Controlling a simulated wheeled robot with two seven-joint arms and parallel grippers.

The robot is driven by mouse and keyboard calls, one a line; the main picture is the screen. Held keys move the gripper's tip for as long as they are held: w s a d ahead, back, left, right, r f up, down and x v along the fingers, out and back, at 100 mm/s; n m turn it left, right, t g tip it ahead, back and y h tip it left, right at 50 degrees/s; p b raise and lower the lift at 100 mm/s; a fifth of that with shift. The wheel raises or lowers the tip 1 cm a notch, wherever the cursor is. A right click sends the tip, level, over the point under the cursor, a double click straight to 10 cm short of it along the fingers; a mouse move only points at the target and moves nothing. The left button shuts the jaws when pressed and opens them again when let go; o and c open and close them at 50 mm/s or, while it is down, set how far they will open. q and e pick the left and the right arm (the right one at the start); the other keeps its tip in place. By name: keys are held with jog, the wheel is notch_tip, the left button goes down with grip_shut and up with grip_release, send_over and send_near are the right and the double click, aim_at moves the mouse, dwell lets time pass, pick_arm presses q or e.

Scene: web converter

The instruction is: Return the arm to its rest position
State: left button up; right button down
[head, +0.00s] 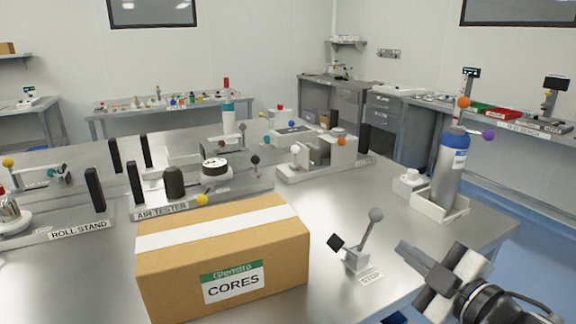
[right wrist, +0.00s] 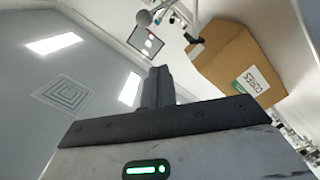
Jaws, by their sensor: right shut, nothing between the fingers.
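My right gripper (head: 420,272) is at the lower right in the head view, beyond the table's front right edge. It is shut and empty. In the right wrist view its closed fingers (right wrist: 157,88) point up, with nothing between them. A grey stop lever (head: 366,236) with a ball knob stands on the table just left of the gripper and apart from it. The lever's rod and a dark plate also show in the right wrist view. My left gripper is not in either view.
A cardboard box labelled CORES (head: 225,262) stands at the table's front, also in the right wrist view (right wrist: 232,62). A grey cylinder with a blue cap (head: 451,172) stands in a white holder at the right. Test devices fill the table's back. Blue floor (head: 545,240) lies open at right.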

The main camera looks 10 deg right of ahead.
jog(key=s+a+f+m+g+h, duration=0.1)
jog(key=s+f+m, duration=0.15)
jog(key=f, duration=0.55)
jog(key=s+a+f+m+g+h, duration=0.15)
jog(key=f+m, duration=0.25)
jog(key=f, duration=0.4)
jog(key=s+a+f+m+g, duration=0.4)
jog(key=s+a+f, duration=0.3)
jog(key=s+f, duration=0.4)
jog(key=shift+a+f+m, duration=0.35)
jog(key=shift+f, duration=0.55)
